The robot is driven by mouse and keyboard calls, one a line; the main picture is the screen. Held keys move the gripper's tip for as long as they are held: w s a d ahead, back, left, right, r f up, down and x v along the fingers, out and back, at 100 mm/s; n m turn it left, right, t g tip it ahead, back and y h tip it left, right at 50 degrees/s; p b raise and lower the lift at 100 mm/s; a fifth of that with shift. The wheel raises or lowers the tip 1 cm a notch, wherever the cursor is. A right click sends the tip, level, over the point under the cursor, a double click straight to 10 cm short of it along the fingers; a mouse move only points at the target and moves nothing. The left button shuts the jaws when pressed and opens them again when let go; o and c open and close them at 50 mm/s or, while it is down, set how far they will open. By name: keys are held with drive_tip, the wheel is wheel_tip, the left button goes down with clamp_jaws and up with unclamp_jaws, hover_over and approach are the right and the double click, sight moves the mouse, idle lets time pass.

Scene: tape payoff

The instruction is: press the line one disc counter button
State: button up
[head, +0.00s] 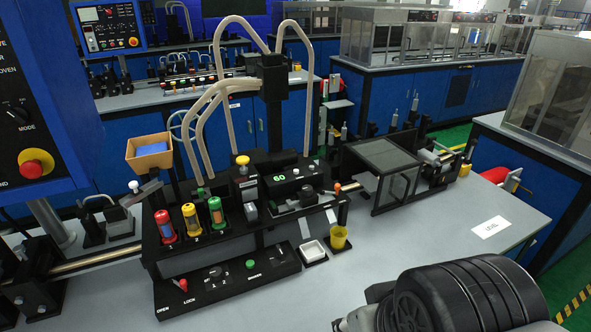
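A black box with a lit green "60" display (279,177) stands mid-bench; it looks like a counter, but I cannot read a disc counter label. A yellow knob or button (242,160) tops the dark unit just left of it. A small green button (251,264) sits on the low front panel, with a label too small to read. My gripper's fingers cannot be made out; only dark ribbed and grey parts that look like my arm fill the bottom right, well apart from the display and buttons.
Red, yellow and green canisters (190,217) stand left of the display. A red-knobbed lever (183,285) rises near OPEN and LOCK. A white tray (312,251) and yellow cup (339,238) stand in front. A clear-sided box (397,188) is to the right. Bare bench surrounds the LEVEL label (491,227).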

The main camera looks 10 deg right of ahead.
clamp_jaws()
idle(1.4)
